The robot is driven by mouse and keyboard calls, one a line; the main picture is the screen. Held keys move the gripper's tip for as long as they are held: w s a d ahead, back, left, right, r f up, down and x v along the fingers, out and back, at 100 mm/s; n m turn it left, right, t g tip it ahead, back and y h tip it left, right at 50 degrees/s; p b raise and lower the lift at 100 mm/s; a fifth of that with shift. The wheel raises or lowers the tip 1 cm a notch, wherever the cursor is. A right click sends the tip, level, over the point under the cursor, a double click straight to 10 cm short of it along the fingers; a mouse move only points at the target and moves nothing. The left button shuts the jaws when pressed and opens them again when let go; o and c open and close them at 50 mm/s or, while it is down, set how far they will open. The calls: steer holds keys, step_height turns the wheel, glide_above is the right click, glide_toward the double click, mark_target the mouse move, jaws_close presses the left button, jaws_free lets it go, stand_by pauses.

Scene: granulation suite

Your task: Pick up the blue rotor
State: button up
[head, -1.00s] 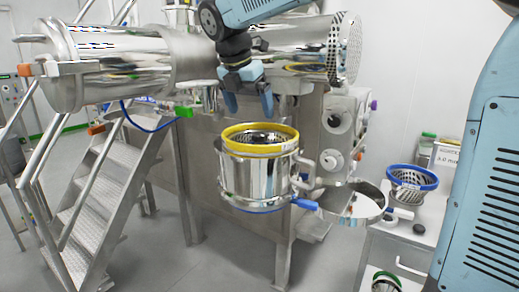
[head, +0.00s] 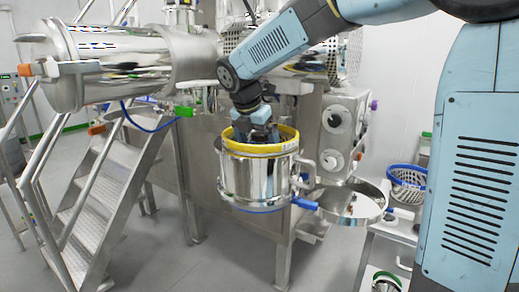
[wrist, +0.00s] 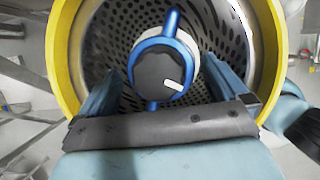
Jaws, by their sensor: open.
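The blue rotor (wrist: 160,68) shows in the wrist view inside a steel drum with a yellow rim (head: 262,149). It has a blue ring, blue arms up and down, and a dark round hub with a white mark. A perforated screen surrounds it. In the head view the rotor is hidden by the rim and my gripper. My gripper (head: 261,136) points down into the drum's mouth. In the wrist view its open fingers (wrist: 160,90) lie left and right of the rotor's lower part, apart from it. Whether they are at its depth I cannot tell.
The yellow rim is close around my gripper. A round steel lid (head: 352,203) hangs open at the drum's right. A blue-rimmed perforated basket (head: 407,180) stands on a side bench, partly behind my arm. Metal stairs (head: 105,205) stand at the left.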

steer(key=c, duration=1.3)
